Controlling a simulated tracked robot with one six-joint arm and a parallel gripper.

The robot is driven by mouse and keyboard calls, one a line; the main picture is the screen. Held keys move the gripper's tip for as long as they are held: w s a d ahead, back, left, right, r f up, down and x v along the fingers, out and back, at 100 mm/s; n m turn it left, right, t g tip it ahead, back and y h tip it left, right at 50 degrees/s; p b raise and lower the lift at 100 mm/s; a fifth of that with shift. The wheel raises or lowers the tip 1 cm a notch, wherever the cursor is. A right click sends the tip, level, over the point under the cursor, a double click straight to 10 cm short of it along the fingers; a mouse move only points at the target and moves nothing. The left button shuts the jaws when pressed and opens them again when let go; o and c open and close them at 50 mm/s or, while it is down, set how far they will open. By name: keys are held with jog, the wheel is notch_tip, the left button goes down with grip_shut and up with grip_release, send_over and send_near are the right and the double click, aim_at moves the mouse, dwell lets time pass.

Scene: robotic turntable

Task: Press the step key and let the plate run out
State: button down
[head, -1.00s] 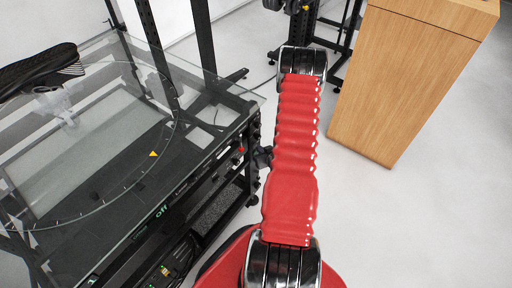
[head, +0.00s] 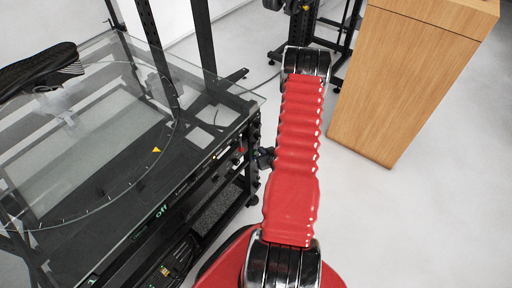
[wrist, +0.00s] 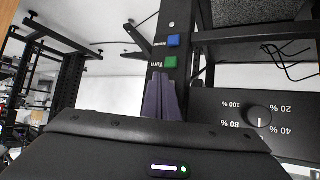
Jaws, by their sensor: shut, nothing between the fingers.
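The turntable's round glass plate (head: 95,205) is at the left in the head view, with a yellow triangle (head: 156,150) near its rim. A dark shoe (head: 35,70) is at its far left on a clear support. A green display (head: 161,211) on the front edge reads "off". In the wrist view, a dark post carries a blue key (wrist: 173,41) and a green key (wrist: 170,62) marked "Turn". My gripper (wrist: 162,76) is shut, its purple fingertips just below the green key; contact cannot be told. It also shows small beside the frame in the head view (head: 265,156).
A knob (wrist: 257,116) with percent marks is right of the keys in the wrist view. Black frame posts (head: 205,40) rise behind the turntable. A wooden cabinet (head: 405,80) stands at the right, with open floor (head: 420,225) in front.

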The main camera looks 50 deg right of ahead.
jog(key=shift+s, duration=0.35)
jog(key=shift+s+d, duration=0.15)
jog(key=shift+s, duration=1.05)
jog(key=shift+s+d, duration=0.1)
jog(key=shift+s, duration=1.1)
dwell(1.8)
jog(key=s, duration=0.3)
jog(key=shift+s+d, duration=0.2)
jog(key=shift+s, duration=0.2)
jog(key=w, duration=0.8)
jog(key=shift+w+a, duration=0.4)
jog(key=shift+a, duration=0.05)
dwell(1.5)
